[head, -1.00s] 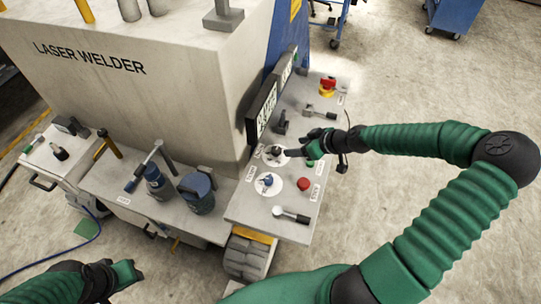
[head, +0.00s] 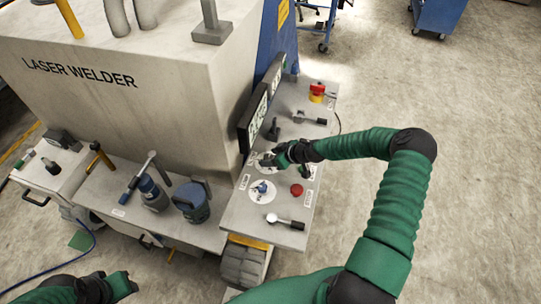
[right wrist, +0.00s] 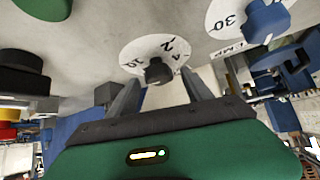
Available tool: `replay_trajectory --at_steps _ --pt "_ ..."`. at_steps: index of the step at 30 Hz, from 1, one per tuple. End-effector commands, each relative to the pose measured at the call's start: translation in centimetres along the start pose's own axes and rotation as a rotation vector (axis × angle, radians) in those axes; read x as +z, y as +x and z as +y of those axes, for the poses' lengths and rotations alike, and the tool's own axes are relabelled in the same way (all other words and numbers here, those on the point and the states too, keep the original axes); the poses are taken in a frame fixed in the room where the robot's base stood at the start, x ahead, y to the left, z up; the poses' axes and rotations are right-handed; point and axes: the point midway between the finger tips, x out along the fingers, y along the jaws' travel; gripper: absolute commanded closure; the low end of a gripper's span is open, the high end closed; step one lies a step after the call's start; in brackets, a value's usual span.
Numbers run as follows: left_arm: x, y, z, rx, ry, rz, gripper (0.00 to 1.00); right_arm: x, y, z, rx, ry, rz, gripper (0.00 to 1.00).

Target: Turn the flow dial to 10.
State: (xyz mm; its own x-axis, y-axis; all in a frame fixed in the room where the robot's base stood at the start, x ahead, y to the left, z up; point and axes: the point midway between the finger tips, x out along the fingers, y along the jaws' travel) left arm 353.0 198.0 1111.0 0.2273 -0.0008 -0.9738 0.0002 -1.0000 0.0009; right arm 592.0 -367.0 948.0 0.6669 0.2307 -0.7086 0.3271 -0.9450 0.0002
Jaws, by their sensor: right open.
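A white dial disc (right wrist: 150,50) with a black knob (right wrist: 158,72) shows in the right wrist view, with 10 and 2 legible; its name label is not readable. In the head view this dial (head: 263,160) is on the grey side panel, partly hidden by my right gripper (head: 279,158). My right gripper (right wrist: 160,80) is open, its fingers on either side of the knob; I cannot tell whether they touch it. A second dial with a blue knob (head: 262,188) is nearer on the panel; it also shows in the right wrist view (right wrist: 268,20), marked 30. My left gripper (head: 124,286) is low at left, its jaws unclear.
The panel (head: 235,222) also carries a red button (head: 296,190), a lever switch (head: 285,221) and a red-and-yellow emergency stop (head: 317,91). A dark display (head: 255,118) stands along its left edge beside the laser welder (head: 150,110). The floor at right is clear.

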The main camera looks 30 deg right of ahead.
Motion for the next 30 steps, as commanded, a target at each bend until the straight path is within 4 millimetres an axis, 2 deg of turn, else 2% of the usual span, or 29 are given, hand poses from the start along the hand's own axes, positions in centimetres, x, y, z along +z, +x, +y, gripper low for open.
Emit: replay_trajectory --at_steps 8,21,26,30 --pt "0.0 -0.02 0.01 0.0 0.0 0.0 0.64 0.05 0.27 0.02 0.0 0.0 0.0 0.41" --pt "0.0 -0.02 0.0 0.0 0.0 0.0 0.64 -0.05 0.26 0.04 0.002 0.0 0.001 0.99" --pt "0.0 -0.01 0.01 0.0 0.0 0.0 0.64 -0.11 0.28 -0.03 0.014 0.01 0.0 1.0" --pt "0.01 0.03 0.01 0.0 0.0 0.0 0.64 -0.2 0.34 -0.37 0.097 0.089 -0.002 1.0"
